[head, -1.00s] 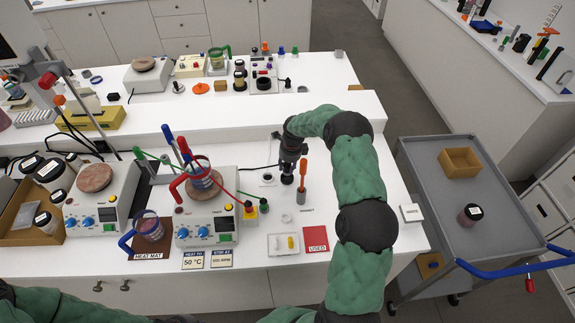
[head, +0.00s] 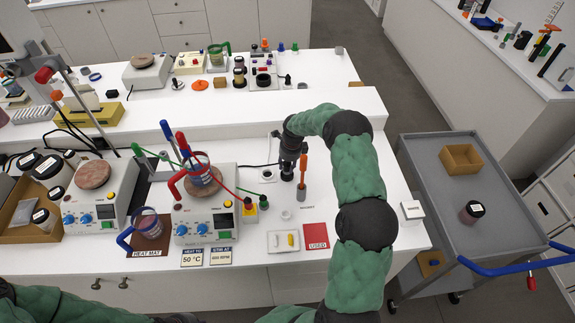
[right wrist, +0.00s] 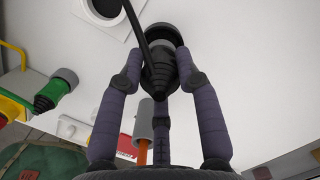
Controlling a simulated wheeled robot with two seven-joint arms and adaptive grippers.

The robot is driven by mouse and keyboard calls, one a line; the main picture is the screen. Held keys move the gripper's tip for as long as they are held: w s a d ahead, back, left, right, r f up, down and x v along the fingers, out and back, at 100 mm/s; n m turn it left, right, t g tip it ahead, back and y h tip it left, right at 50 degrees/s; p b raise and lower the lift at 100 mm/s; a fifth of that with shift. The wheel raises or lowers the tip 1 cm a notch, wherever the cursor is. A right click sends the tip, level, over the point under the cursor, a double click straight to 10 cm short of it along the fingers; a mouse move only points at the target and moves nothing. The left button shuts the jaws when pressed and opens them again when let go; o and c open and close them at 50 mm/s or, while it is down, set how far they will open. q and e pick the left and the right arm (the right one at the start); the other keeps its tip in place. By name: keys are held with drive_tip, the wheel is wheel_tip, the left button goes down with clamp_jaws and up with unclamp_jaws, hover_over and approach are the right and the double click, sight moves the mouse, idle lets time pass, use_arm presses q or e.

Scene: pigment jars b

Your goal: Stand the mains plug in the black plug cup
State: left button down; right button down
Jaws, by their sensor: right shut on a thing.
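My right gripper (head: 288,168) points down over the white bench, and its fingers are closed around the black mains plug. In the right wrist view, the plug's ribbed cable end (right wrist: 158,78) shows between the fingertips (right wrist: 158,62), and its cord runs up out of the picture. The round black plug cup (right wrist: 158,32) shows just beyond the plug, in line with it. The cup also shows directly under the gripper in the head view (head: 287,177). The plug hides part of the cup, so I cannot tell how deep it sits. My left gripper is not in view.
A white socket (head: 267,175) lies left of the cup. A grey holder with an orange-handled tool (head: 302,172) stands close on the right. A white tray (head: 271,243) and a red card (head: 315,236) lie in front. Hotplate stirrers (head: 205,222) stand to the left.

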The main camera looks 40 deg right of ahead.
drive_tip(key=shift+b, duration=0.5)
idle(1.2)
drive_tip(key=shift+f+b, duration=1)
drive_tip(key=shift+f, duration=0.35)
drive_tip(key=c, duration=0.8)
unclamp_jaws()
drive_tip(key=shift+r, duration=0.1)
wheel_tip(320, 180, up, 12)
drive_tip(key=s, duration=0.1)
drive_tip(key=shift+s+d, duration=0.2)
drive_tip(key=shift+s, duration=0.05)
